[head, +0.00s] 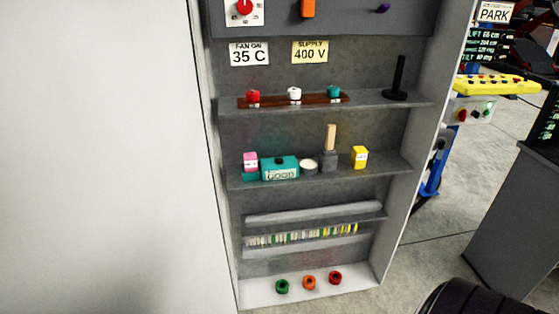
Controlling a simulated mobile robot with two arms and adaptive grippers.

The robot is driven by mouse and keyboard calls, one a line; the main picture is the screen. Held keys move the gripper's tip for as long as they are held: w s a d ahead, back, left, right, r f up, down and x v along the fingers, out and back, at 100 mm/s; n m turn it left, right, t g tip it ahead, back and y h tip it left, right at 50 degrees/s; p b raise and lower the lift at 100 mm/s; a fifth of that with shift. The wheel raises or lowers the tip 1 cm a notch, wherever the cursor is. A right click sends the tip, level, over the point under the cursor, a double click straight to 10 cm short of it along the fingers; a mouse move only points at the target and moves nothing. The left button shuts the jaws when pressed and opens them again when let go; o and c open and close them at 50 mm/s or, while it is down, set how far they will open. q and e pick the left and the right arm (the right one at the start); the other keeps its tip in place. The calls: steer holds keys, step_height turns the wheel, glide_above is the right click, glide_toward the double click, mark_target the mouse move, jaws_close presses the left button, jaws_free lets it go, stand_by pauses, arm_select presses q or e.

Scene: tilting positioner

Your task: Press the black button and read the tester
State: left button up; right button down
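A teal box (270,164) stands on the middle shelf of an open grey cabinet. Its light front window reads what looks like "GOOD", so it appears to be the tester. Small marks show on its top, but I cannot make out a black button there. Neither of my grippers is in view, and nothing touches the box.
A pink-and-white pack (250,160), a round white-topped pot (308,166), a grey block with a wooden handle (330,158) and a yellow pack (360,157) share the shelf. Above are red, white and teal items on a brown rack (272,101) and a black post (398,78).

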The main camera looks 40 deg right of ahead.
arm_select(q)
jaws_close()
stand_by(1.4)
